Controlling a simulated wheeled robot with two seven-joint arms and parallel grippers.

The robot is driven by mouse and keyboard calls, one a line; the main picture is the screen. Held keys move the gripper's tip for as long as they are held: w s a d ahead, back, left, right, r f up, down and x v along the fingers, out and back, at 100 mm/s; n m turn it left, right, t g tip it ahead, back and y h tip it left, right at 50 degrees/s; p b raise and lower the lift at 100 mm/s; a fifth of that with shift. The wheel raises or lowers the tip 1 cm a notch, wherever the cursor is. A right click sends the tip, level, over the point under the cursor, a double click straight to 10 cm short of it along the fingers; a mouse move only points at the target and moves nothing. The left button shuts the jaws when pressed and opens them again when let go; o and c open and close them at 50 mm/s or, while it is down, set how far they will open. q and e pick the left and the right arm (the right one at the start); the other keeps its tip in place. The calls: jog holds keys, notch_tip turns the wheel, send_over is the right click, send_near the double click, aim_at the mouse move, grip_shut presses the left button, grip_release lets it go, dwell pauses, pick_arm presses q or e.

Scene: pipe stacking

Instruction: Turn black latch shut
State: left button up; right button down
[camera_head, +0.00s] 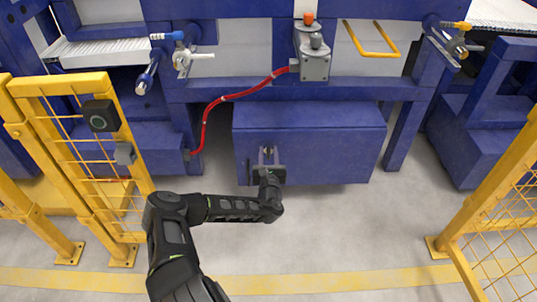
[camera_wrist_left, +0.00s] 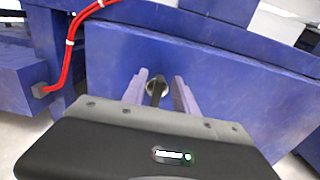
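The black latch (camera_wrist_left: 157,91) sits on a round silver fitting in the blue box front (camera_wrist_left: 215,82). My left gripper (camera_wrist_left: 160,89) is open, with one grey finger on each side of the latch and a gap to each. In the head view the left gripper (camera_head: 268,155) points at the box front. The dark palm hides the lower part of the box in the wrist view. My right gripper is not in view.
A red hose (camera_head: 228,98) curves from a grey switch box (camera_head: 315,55) down to the left of the blue box. Yellow mesh fences stand at the left (camera_head: 90,150) and right (camera_head: 495,215). The grey floor in front is clear.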

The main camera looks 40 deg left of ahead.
pick_arm(q)
jog(key=shift+c, duration=0.3)
grip_shut()
dwell(0.4)
